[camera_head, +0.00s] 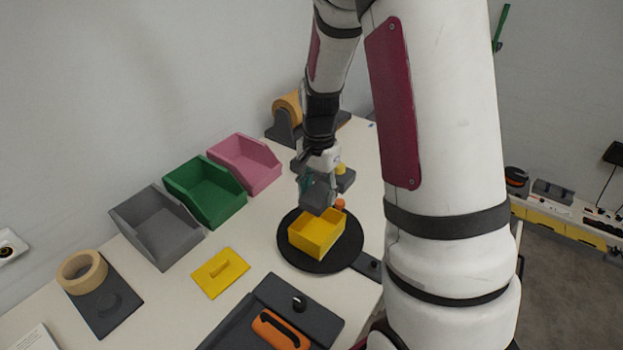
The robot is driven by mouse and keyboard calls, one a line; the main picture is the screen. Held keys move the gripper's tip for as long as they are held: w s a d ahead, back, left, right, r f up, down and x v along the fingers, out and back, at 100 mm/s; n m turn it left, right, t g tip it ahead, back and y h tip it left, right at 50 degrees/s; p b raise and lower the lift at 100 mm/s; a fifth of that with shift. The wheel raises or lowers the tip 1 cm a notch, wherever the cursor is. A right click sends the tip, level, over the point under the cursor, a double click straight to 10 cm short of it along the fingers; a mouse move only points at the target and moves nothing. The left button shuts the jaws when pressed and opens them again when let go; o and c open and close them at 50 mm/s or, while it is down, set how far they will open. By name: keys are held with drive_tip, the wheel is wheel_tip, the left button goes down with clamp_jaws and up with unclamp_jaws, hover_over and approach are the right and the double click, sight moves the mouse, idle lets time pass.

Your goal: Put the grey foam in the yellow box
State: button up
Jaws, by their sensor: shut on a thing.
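The yellow box (317,236) stands open on a round black plate (290,258) on the white table. A flat yellow lid with a small grip (219,272) lies on the table to the left of the plate. My gripper (318,174) points down just behind and above the box. It is shut on a dark grey block, which looks like the grey foam (317,196). The foam hangs near the box's far rim; I cannot tell whether it is over the opening. The fingers are small in this view and partly merge with the foam.
Grey (158,228), green (206,192) and pink (245,164) bins stand along the wall. A tape roll (82,272) lies front left. A dark case with an orange handle (278,328) is at the front. A tape dispenser (287,118) stands behind my gripper.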

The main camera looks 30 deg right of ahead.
drive_tip(key=shift+w+f+b, duration=0.1)
drive_tip(key=shift+f+b, duration=0.9)
drive_tip(key=shift+f, duration=0.75)
drive_tip(key=shift+f+b, duration=0.9)
drive_tip(key=shift+f, duration=0.6)
drive_tip(key=o, duration=0.9)
drive_tip(key=shift+r+p, duration=2.3)
drive_tip(key=shift+r, duration=1.75)
